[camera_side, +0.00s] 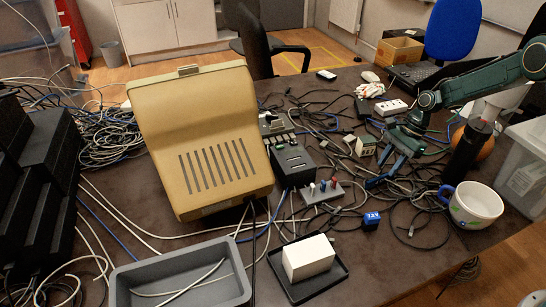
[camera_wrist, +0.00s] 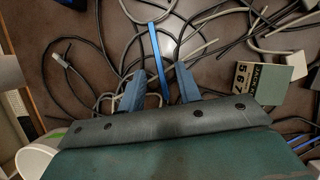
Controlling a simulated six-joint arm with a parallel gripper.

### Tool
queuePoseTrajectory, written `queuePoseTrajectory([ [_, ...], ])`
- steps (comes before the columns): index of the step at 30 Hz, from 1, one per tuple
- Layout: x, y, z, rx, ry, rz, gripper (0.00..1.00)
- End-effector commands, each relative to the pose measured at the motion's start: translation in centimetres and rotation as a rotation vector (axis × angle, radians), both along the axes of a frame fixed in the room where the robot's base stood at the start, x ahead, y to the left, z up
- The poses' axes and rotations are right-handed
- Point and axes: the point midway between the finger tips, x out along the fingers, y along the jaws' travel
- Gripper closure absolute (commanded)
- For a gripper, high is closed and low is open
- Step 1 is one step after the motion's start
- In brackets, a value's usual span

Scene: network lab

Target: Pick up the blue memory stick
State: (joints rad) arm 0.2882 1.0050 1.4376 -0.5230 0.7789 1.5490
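A small grey block (camera_side: 322,194) on the table holds several small upright sticks with white, red and blue parts. A small blue stick (camera_side: 312,187) seems to stand at its left side, though it is too small to be sure. My gripper (camera_side: 384,178) is right of this block, low over the cables, pointing down. In the wrist view my gripper (camera_wrist: 158,84) has its two blue-grey fingers spread apart. A straight narrow blue strip (camera_wrist: 157,55) runs between and beyond them, untouched as far as I can see. I cannot tell whether it is a cable. The block is outside the wrist view.
A blue cube with letters (camera_side: 371,221), a black tray (camera_side: 330,275) with a white box and a blue-white mug (camera_side: 473,207) stand nearby. A numbered block (camera_wrist: 262,82) lies right of my fingers. Loose cables cover much of the table. The beige case (camera_side: 200,140) stands at left.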

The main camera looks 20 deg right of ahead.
Motion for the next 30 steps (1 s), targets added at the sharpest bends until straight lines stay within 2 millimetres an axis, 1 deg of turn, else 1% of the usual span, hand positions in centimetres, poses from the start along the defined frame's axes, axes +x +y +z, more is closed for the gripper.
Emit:
queuePoseTrajectory([
  [5, -0.2, 0.5, -1.1, 0.001, 0.003, 0.001, 0.66],
  [12, -0.3, 1.5, -3.7, 0.001, 0.002, 0.002, 0.66],
  [15, -0.4, 1.8, -4.4, 0.000, 0.001, 0.002, 0.66],
  [19, -0.3, 1.9, -4.7, -0.001, 0.000, 0.001, 0.66],
  [30, -0.4, 1.9, -4.7, 0.000, 0.001, 0.001, 0.66],
])
